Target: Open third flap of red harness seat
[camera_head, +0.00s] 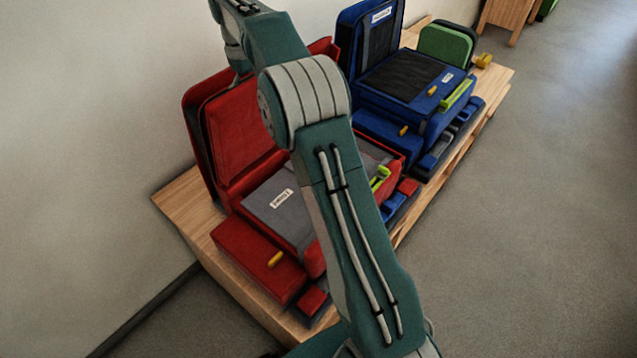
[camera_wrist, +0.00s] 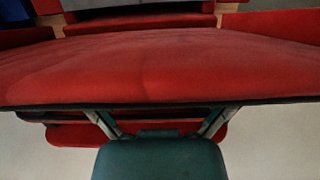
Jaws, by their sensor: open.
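The red harness seat (camera_head: 242,133) stands on a wooden bench, its padded back upright. A grey panel (camera_head: 285,205) with a white label lies across its middle. A red side part (camera_head: 258,258) carries a yellow tab (camera_head: 275,259). I cannot tell which part is the third flap. My arm crosses in front of the seat and hides part of it. In the wrist view a broad red padded panel (camera_wrist: 160,65) fills the middle. My gripper (camera_wrist: 159,117) is open at its near edge, fingers spread; the tips look partly hidden there, and contact is unclear.
A blue seat (camera_head: 400,85) stands farther along the wooden bench (camera_head: 190,215), with a green case (camera_head: 445,45) behind it. A lime handle (camera_head: 380,178) shows on the red seat's right side. A plain wall is at left; grey floor (camera_head: 530,180) is clear at right.

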